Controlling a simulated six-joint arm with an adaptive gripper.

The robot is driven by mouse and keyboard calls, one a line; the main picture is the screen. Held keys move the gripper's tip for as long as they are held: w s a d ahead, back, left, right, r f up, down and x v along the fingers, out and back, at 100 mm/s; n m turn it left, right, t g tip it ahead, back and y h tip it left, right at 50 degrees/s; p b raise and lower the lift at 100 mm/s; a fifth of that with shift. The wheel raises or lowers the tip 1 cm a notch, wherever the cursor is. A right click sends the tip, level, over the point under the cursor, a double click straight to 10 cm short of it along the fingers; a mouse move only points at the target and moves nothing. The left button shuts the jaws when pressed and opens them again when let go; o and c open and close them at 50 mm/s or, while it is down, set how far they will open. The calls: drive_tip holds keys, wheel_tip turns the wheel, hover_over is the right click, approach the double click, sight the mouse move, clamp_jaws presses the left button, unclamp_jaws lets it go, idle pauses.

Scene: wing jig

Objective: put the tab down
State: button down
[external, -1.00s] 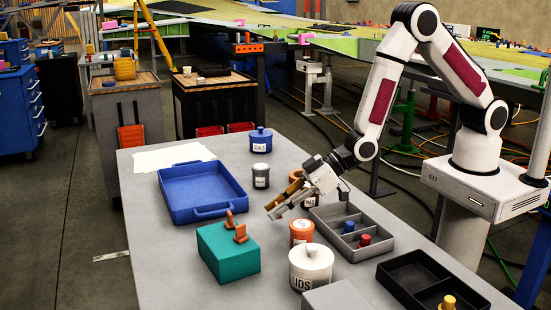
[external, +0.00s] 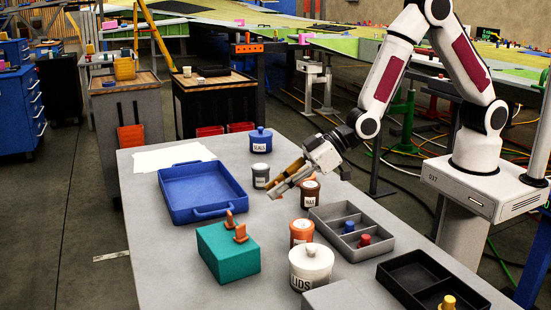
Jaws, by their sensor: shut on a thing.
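My gripper (external: 270,190) is above the grey table, tilted down to the left, near the right side of the blue tray. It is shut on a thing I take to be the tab. An ochre-brown long piece (external: 284,177) shows along the jaws beside a grey finger; I cannot tell clearly where finger ends and tab begins. The gripper's tips look clear of the tabletop, just in front of a small grey jar (external: 260,176) and left of a dark brown jar (external: 310,196). Two orange pieces (external: 240,234) stand on a teal box (external: 228,253).
The blue tray (external: 205,212) is empty. A blue jar (external: 261,141) stands behind. An orange jar (external: 302,232), a white lidded jar (external: 311,268) and a grey divided tray (external: 325,214) with blue and red pegs stand in front. Bare tabletop (external: 270,220) lies below the gripper.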

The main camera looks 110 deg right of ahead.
idle(0.3)
drive_tip(key=w, duration=0.2)
wheel_tip(320, 180, up, 7)
drive_tip(key=n+y, duration=0.2)
hover_over(217, 236)
drive_tip(key=shift+r, duration=0.15)
idle(0.3)
drive_tip(key=shift+d, duration=0.1)
drive_tip(key=shift+f, duration=3.1)
drive_tip(key=shift+f, duration=1.9)
